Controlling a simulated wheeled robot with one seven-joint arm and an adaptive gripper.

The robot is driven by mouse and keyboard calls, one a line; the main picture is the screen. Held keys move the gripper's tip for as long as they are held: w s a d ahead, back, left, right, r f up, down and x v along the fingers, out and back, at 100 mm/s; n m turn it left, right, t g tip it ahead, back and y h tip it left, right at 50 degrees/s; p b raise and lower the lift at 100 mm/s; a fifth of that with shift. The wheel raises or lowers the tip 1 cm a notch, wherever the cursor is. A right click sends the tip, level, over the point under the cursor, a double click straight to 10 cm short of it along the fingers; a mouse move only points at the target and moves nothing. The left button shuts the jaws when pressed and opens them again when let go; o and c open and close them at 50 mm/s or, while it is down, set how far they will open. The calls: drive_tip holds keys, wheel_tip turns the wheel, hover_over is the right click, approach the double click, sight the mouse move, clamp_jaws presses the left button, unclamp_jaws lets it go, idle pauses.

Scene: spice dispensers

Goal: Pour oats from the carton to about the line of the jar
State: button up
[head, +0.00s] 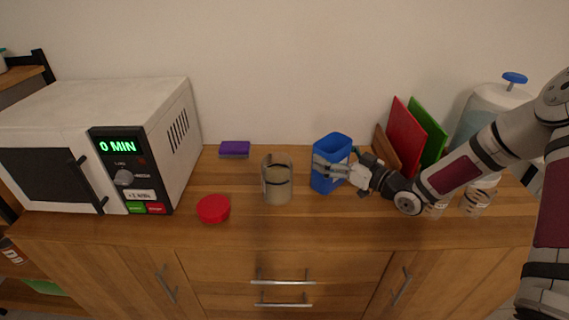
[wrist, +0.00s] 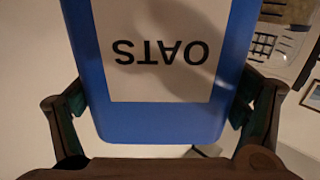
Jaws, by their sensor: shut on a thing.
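The blue oats carton (head: 331,148) stands about upright on or just above the wooden counter, right of the jar. My gripper (head: 330,171) is shut on it from the right. In the wrist view the carton (wrist: 160,122) fills the middle between my two fingers, its white OATS label upside down. The clear jar (head: 277,182) stands on the counter just left of the carton, apart from it. The jar looks filled with something beige to a good part of its height; its line is too small to make out clearly. The carton's contents are not visible.
A red lid (head: 213,209) lies left of the jar. A purple sponge (head: 234,149) lies behind it. A microwave (head: 100,145) stands at the left. Red and green boards (head: 405,135), a large dispenser (head: 490,105) and small jars (head: 478,199) stand at the right.

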wheel_tip(320, 180, up, 10)
drive_tip(key=d+r+m+t+h+p, duration=0.1)
drive_tip(key=d+m+t+h+p, duration=0.15)
drive_tip(key=m+t+h, duration=0.2)
drive_tip(key=d+m+h, duration=0.1)
drive_tip(key=h, duration=0.1)
drive_tip(key=s+d+r+m+h, duration=0.1)
drive_tip(key=d+m+h, duration=0.1)
drive_tip(key=h, duration=0.1)
drive_tip(key=s+d+m+h+p, duration=0.1)
drive_tip(key=h, duration=0.2)
drive_tip(key=shift+s+d+r+m+t, duration=0.15)
drive_tip(key=shift+d+r+m+t, duration=0.1)
drive_tip(key=shift+d+r+t, duration=0.1)
idle(1.1)
